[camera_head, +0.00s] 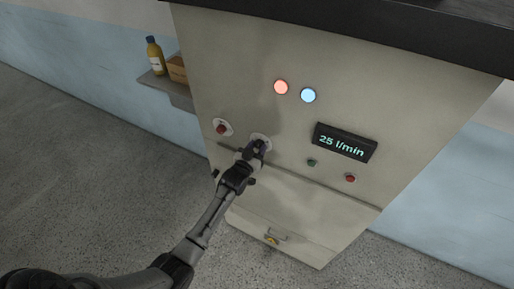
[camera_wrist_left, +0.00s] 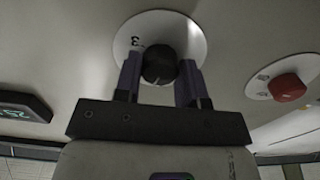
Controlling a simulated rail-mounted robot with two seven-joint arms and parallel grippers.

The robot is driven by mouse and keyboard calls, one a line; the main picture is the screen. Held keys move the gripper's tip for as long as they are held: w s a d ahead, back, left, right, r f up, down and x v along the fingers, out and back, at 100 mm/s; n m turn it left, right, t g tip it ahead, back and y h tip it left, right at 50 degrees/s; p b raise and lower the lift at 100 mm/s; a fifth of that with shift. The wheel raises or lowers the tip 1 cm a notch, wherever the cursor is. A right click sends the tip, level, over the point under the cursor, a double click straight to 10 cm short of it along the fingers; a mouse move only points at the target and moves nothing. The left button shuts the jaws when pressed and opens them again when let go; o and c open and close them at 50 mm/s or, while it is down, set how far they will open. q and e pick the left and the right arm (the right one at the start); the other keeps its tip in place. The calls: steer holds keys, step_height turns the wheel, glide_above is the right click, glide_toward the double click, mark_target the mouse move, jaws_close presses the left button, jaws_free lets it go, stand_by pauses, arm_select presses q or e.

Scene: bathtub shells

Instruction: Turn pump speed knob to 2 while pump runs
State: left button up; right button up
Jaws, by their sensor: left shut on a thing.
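The black pump speed knob (camera_wrist_left: 159,64) sits on a round white dial plate (camera_wrist_left: 190,33) on the cabinet front. A figure 3 shows on the plate, turned over in the left wrist view. A pale mark shows low on the knob's face; which figure it points to I cannot tell. My left gripper (camera_head: 257,147) is shut on the knob, one finger on each side. In the head view the gripper mostly hides the knob, and the white plate (camera_head: 261,138) shows around it. The display (camera_head: 344,143) reads 25 l/min. My right gripper is not in view.
A red-orange lamp (camera_head: 281,87) and a blue lamp (camera_head: 308,95) glow above. A green button (camera_head: 312,162) and red button (camera_head: 350,177) sit below the display. A bottle (camera_head: 155,56) stands on a side shelf.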

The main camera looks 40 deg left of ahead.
arm_select(q)
steer(key=m, duration=0.5)
steer(key=shift+m, duration=0.3)
steer(key=m, duration=0.3)
steer(key=shift+m, duration=0.4)
steer(key=o, duration=0.9)
